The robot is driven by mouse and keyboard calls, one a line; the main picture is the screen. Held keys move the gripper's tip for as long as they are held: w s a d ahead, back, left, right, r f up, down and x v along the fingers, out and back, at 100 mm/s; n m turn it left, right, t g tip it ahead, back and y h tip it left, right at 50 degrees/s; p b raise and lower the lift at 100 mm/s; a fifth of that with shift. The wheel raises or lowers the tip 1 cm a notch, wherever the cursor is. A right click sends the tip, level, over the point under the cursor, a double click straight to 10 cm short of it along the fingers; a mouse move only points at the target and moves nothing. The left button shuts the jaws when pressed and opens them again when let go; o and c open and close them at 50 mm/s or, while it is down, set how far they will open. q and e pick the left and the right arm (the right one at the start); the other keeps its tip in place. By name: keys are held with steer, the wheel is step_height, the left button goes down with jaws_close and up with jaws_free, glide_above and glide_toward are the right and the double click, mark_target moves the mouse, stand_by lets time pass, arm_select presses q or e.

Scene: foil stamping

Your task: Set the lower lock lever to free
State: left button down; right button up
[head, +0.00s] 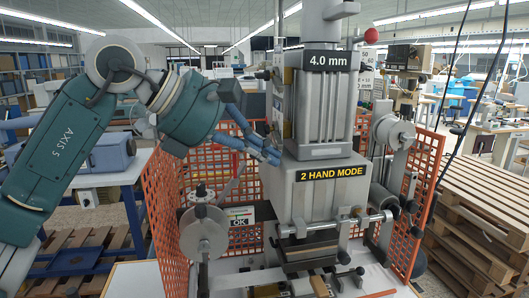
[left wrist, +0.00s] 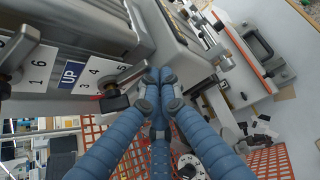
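My left gripper (head: 274,155) has blue jointed fingers and is at the left side of the grey stamping press (head: 325,205). In the left wrist view its fingertips (left wrist: 158,76) come together with no clear gap, beside the press body; I see nothing held between them. To their left, a dark-knobbed lever (left wrist: 112,102) sits by a white plate (left wrist: 88,75) marked UP with numbers. Another dark knob stands by a second numbered plate (left wrist: 36,66). I cannot tell which is the lower lock lever, and no free mark is readable. My right gripper is out of view.
Orange mesh guards (head: 165,215) stand around the press. A foil reel (head: 204,233) and a small OK panel (head: 240,217) are at the front left. Wooden pallets (head: 480,215) are stacked at the right. A tray with a black handle (left wrist: 262,50) shows in the wrist view.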

mark_target(277, 144)
arm_select(q)
steer(key=shift+s+a+r, duration=0.1)
steer(key=shift+s+r, duration=0.05)
steer(key=shift+r, duration=0.3)
steer(key=shift+s+r+p, duration=0.25)
steer(key=shift+r+p, duration=0.05)
steer(key=shift+r, duration=0.85)
steer(key=shift+r+p, duration=0.35)
steer(key=shift+r, duration=0.35)
steer(key=shift+w+r+p, duration=0.3)
steer(key=shift+r+p, duration=0.05)
steer(key=shift+r, duration=0.25)
steer(key=shift+w+r+p, duration=0.25)
steer(key=shift+r+p, duration=0.1)
steer(key=shift+r, duration=0.2)
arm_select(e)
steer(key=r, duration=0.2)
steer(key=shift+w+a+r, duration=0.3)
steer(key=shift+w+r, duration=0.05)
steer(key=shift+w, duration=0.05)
